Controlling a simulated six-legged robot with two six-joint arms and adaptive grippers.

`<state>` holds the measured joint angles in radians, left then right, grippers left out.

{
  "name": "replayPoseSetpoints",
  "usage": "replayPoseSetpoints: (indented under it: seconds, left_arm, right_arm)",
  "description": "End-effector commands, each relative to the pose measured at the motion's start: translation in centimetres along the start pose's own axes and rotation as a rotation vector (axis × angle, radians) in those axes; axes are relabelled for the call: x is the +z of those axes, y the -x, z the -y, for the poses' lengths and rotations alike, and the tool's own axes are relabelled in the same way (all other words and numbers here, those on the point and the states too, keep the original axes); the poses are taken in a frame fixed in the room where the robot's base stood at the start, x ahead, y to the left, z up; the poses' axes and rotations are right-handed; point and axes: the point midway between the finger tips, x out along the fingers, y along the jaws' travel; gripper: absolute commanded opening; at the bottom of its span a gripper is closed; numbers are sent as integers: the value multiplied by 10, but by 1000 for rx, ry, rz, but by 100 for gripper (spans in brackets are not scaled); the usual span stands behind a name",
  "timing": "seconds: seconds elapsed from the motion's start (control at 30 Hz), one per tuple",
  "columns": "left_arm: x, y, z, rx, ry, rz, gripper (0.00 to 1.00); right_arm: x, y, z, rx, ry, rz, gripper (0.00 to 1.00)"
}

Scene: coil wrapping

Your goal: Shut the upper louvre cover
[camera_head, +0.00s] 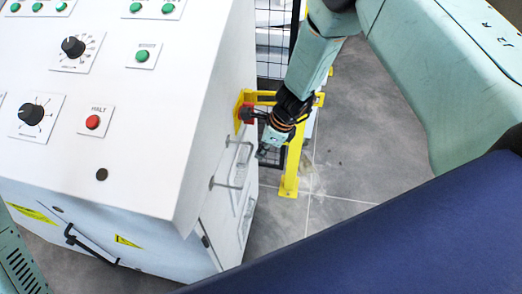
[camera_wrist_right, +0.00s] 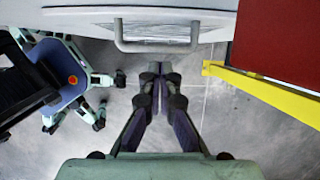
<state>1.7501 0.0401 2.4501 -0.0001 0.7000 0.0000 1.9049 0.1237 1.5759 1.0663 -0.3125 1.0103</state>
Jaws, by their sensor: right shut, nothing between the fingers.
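A white cover (camera_wrist_right: 80,22) with a pale U-shaped handle (camera_wrist_right: 157,47) spans the top of the right wrist view. In the head view, a bar handle (camera_head: 229,186) shows on the right side of the white cabinet (camera_head: 190,120), seen at a steep angle. I cannot tell how far the cover stands open, and no louvre slats can be made out. My right gripper (camera_head: 263,151) is beside that side of the cabinet, close to the handle. In the right wrist view its fingers (camera_wrist_right: 156,72) are together and empty, just short of the handle and apart from it. My left gripper is not in view.
A yellow frame (camera_head: 290,170) stands on the grey floor just beyond my right gripper, near a red block (camera_head: 246,113). A second handle (camera_head: 248,209) is lower on the cabinet side. A black mesh fence (camera_head: 272,45) is behind. Floor to the right is open.

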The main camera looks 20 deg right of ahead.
Motion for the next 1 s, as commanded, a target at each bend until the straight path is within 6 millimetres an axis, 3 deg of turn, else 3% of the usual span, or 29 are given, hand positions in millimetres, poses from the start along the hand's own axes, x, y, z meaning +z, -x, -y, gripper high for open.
replayPoseSetpoints:
  seconds: [0.77, 1.0]
  left_arm:
    - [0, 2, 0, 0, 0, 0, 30]
    - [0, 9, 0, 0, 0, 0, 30]
  right_arm:
    - [-1, 2, 0, 0, -1, 0, 0]
    - [-12, 13, 4, 2, -1, 2, 0]
